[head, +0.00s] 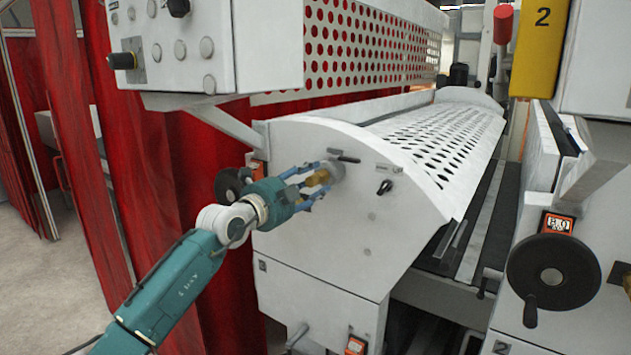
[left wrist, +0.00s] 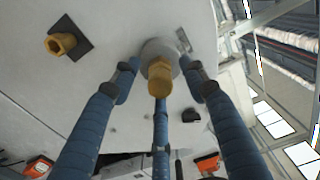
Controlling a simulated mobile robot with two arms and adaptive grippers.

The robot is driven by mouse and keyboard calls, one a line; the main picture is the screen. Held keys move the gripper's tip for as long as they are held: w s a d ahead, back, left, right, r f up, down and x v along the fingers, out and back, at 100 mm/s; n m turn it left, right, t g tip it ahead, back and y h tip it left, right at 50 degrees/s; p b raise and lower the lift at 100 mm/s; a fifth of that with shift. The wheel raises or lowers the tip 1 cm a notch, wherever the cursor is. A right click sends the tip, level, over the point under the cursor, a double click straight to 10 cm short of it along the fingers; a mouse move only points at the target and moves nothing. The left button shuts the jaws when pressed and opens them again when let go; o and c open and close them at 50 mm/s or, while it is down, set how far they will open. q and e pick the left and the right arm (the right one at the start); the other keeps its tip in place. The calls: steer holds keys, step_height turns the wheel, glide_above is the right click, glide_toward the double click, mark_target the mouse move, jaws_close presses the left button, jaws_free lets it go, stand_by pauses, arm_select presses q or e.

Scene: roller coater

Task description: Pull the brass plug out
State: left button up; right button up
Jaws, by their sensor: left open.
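The brass plug (head: 317,179) sits in a round grey collar on the white end panel of the machine. In the left wrist view the plug (left wrist: 160,78) points toward the camera, between my blue fingers. My left gripper (head: 316,183) is open, with its fingers spread around the plug. The fingertips in the left wrist view (left wrist: 162,86) lie on both sides of it and below it, and I cannot tell whether any touches. My right gripper is in neither view.
A second brass fitting (left wrist: 60,44) on a dark square plate shows at upper left in the left wrist view. Black handwheels (head: 553,268) stand right and left of the panel. A control box (head: 190,45) overhangs above my arm. A red curtain (head: 150,160) hangs behind.

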arm_select(q)
steer(key=shift+p, duration=0.35)
jaws_close()
steer(key=shift+s+a+f+p, duration=0.1)
steer(key=shift+p, duration=0.3)
steer(key=shift+s+a+r+p, duration=0.25)
steer(key=shift+s+a+p, duration=0.25)
steer(key=shift+s, duration=0.25)
steer(key=shift+s+a+f+p, duration=0.1)
steer(key=shift+s+a+p, duration=0.15)
steer(key=shift+p, duration=0.15)
